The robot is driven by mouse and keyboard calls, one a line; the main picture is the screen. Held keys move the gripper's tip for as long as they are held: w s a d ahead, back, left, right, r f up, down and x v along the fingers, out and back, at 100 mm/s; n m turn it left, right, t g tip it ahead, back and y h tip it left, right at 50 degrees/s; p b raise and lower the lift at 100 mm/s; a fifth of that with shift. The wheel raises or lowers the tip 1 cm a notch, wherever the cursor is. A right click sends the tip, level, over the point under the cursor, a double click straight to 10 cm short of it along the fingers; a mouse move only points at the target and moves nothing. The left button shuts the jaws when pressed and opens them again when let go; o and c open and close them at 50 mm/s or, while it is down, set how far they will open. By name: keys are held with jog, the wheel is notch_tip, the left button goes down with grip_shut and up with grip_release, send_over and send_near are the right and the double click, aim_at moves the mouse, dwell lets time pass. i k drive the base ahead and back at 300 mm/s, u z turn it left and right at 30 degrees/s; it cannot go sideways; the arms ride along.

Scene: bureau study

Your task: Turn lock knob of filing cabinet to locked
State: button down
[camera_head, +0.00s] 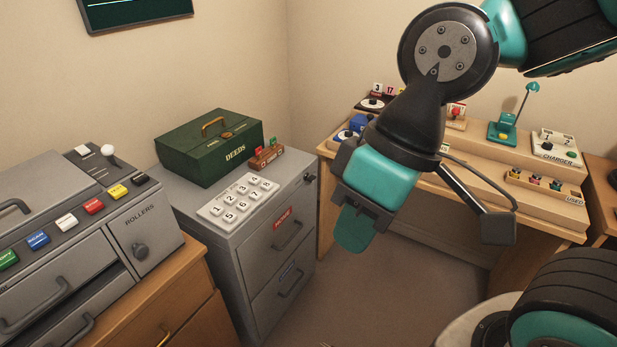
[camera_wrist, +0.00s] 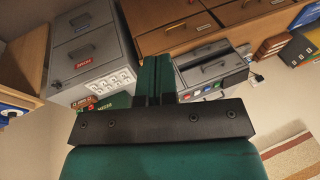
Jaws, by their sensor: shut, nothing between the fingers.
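The grey filing cabinet (camera_head: 226,255) stands left of centre in the head view, with two drawers and a red label on the upper one. A small dark lock knob (camera_head: 309,177) shows near the top right corner of its front; its setting is too small to read. My gripper (camera_head: 354,230) is shut and empty, hanging in the air to the right of the cabinet in the head view. Its closed fingers (camera_wrist: 155,78) show in the wrist view.
A green deeds box (camera_head: 208,147), a small stamp rack (camera_head: 266,157) and a white numbered keypad (camera_head: 238,200) sit on the cabinet top. A grey roller machine (camera_head: 140,235) stands on a wooden unit at left. A desk (camera_head: 420,185) with several gadgets stands behind my arm. Floor is clear between.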

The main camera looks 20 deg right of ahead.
aim_at(311, 179)
jog(key=k, duration=0.45)
jog(key=z, duration=0.9)
jog(key=i, duration=1.1)
jog(key=u, duration=0.9)
